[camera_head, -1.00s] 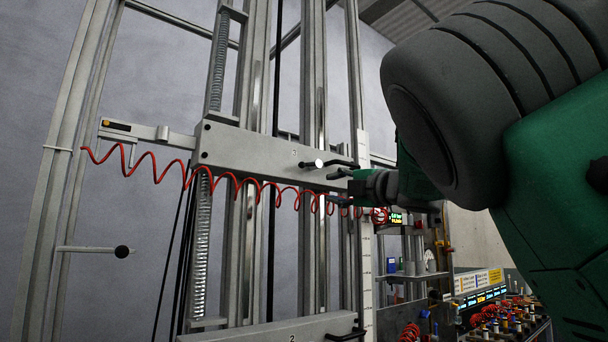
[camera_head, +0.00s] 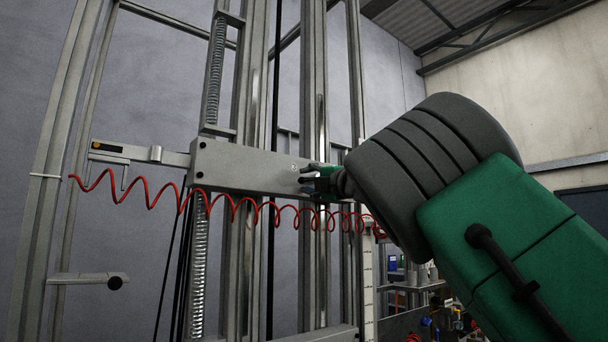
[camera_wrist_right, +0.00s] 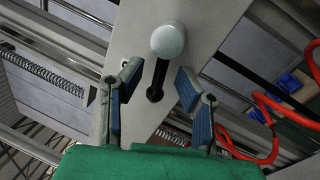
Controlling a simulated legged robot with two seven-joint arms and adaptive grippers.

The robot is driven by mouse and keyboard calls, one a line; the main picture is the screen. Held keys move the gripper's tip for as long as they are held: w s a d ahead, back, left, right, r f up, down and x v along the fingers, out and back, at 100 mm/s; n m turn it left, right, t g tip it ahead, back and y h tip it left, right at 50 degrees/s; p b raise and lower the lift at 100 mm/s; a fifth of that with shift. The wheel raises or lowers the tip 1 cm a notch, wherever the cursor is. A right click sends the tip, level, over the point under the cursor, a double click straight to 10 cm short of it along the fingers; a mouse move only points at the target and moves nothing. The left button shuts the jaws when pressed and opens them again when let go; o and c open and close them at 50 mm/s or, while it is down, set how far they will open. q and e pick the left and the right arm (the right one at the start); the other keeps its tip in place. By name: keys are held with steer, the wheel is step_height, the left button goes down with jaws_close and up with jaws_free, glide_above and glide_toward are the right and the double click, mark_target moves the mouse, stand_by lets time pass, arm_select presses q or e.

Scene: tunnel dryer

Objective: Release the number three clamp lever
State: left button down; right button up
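The grey clamp carriage plate (camera_head: 240,167) spans the upright rails in the head view; its small marking is too small to read. My right gripper (camera_head: 312,182) is at the plate's right end and hides the lever there. In the right wrist view, the clamp lever has a pale round knob (camera_wrist_right: 168,40) and a black shaft (camera_wrist_right: 155,86), against the plate (camera_wrist_right: 205,22). My right gripper (camera_wrist_right: 157,73) is open, with one blue-padded finger on each side of the shaft. I see a gap on both sides. My left gripper is not in view.
A red coiled hose (camera_head: 150,195) hangs along the plate's lower edge and passes close to my right gripper; it also shows in the right wrist view (camera_wrist_right: 262,125). Upright metal rails (camera_head: 313,80) stand behind. A cluttered bench (camera_head: 425,318) is at lower right.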

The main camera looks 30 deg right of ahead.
steer(key=shift+w+d+f, duration=0.1)
steer(key=shift+w+d, duration=0.25)
steer(key=shift+d, duration=0.3)
steer(key=shift+a, duration=0.35)
steer(key=shift+c, duration=1.3)
steer(key=shift+a, duration=0.35)
jaws_close()
steer(key=shift+a, duration=0.15)
steer(key=shift+d+r+m, duration=0.2)
steer(key=shift+r+m, duration=0.2)
steer(key=shift+m, duration=0.8)
steer(key=shift+m+h, duration=0.3)
steer(key=shift+m, duration=0.2)
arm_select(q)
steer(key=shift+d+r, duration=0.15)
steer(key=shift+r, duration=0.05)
